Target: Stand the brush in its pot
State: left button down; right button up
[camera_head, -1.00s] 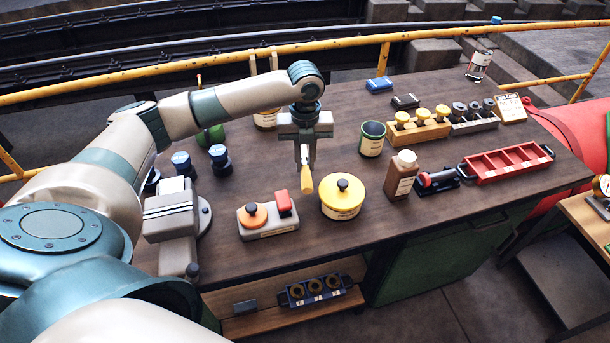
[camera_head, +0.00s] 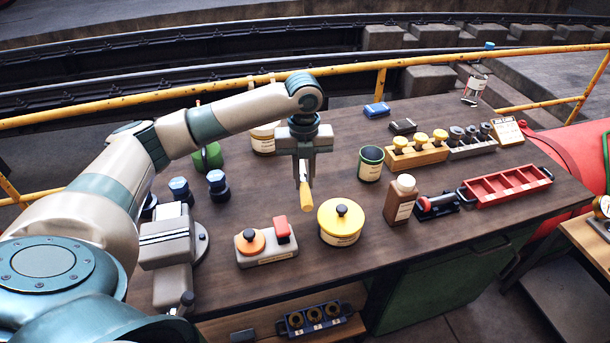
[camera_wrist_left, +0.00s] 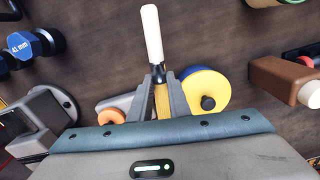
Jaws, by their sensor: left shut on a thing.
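My left gripper (camera_head: 304,172) is shut on the brush (camera_head: 306,195) and holds it above the middle of the bench. The brush's yellow part hangs down at a tilt. In the left wrist view, the brush (camera_wrist_left: 154,50) shows a cream end, a dark band and a yellow part between the fingers. A green open-topped pot (camera_head: 370,165) with a pale label stands upright to the right of the gripper, apart from the brush. It appears to be the brush's pot; no brush shows in it. My right gripper is not in view.
A yellow lidded tin (camera_head: 340,225) and a brown bottle (camera_head: 400,200) stand in front of the pot. A grey box with orange and red knobs (camera_head: 264,245) stands front left. A red tray (camera_head: 507,186) lies at right. Bare bench (camera_head: 335,150) lies between gripper and pot.

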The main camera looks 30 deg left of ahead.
pick_arm(q)
jog(key=shift+s+d+n, duration=0.15)
jog(key=shift+d+n, duration=0.3)
jog(key=shift+n, duration=0.05)
jog(key=s+d+n, duration=0.1)
jog(key=d+n, duration=0.2)
jog(key=n, duration=0.1)
jog(key=s+d+n+b, duration=0.1)
jog(key=s+d+n, duration=0.1)
jog(key=n, duration=0.3)
jog(key=s+d+n+b, duration=0.1)
jog(key=s+d+n, duration=0.1)
jog(key=d+n, duration=0.1)
jog(key=shift+d+r+n, duration=0.25)
jog(key=shift+d+n, duration=0.15)
jog(key=shift+n, duration=0.3)
jog(key=s+d+n+b, duration=0.2)
jog(key=s+d+n, duration=0.3)
jog(key=n, duration=0.8)
jog(key=shift+s+d+n+b, duration=0.25)
jog(key=shift+s+n+b, duration=0.1)
jog(key=shift+s, duration=0.8)
